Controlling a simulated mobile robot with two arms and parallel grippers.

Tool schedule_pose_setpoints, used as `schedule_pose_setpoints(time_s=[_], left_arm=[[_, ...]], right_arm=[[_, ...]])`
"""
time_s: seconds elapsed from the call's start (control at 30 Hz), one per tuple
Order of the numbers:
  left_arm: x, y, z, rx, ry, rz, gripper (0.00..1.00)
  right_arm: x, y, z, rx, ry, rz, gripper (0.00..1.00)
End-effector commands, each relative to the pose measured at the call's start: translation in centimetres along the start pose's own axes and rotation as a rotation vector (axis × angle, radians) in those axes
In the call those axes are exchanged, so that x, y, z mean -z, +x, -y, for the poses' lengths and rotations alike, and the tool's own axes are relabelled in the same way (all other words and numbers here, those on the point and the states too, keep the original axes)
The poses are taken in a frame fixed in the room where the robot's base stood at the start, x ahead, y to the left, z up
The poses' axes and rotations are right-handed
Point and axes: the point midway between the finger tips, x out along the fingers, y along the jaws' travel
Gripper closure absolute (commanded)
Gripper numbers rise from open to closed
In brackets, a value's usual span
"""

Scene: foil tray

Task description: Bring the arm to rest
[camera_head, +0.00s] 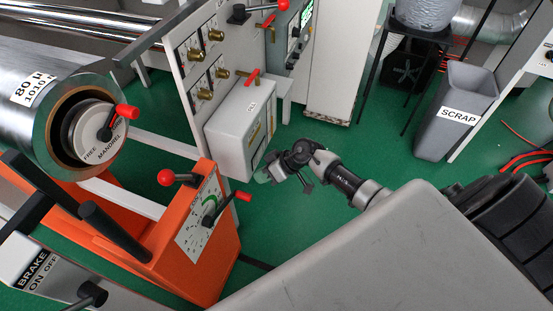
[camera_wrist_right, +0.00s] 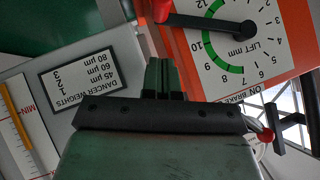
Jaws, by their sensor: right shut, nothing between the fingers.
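My right arm comes in from the lower right of the head view. Its gripper (camera_head: 267,175) hangs over the green floor, just right of the orange stand (camera_head: 215,255) and apart from it as far as I can tell. In the right wrist view the two fingers (camera_wrist_right: 165,78) lie side by side, shut and empty. My left gripper is in neither view.
A dial with a red-knobbed lever (camera_head: 208,220) is on the orange stand; the lift dial (camera_wrist_right: 225,40) also shows in the wrist view. A metal roll (camera_head: 40,120) is at left. A grey scrap bin (camera_head: 455,115) stands at upper right. Green floor lies between.

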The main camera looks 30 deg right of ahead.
Motion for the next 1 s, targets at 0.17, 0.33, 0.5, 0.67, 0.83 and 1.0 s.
schedule_pose_setpoints(time_s=[0.17,0.33,0.5,0.67,0.83,1.0], left_arm=[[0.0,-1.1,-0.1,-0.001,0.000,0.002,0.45],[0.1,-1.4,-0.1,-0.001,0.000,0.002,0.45],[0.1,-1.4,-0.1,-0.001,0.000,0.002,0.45],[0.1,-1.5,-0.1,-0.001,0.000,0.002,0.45],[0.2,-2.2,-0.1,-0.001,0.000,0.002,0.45],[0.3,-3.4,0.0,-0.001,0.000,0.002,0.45]], right_arm=[[-0.1,-4.0,0.0,-0.002,0.001,0.003,1.00],[-0.1,-6.0,0.0,-0.001,0.001,0.002,1.00],[-0.1,-6.7,0.1,0.000,0.001,0.000,1.00],[-0.2,-6.6,0.1,0.005,0.001,-0.009,1.00],[-1.3,-5.0,0.3,0.028,-0.014,-0.136,1.00],[-5.0,-2.6,-0.7,-0.085,-0.009,-0.344,1.00]])
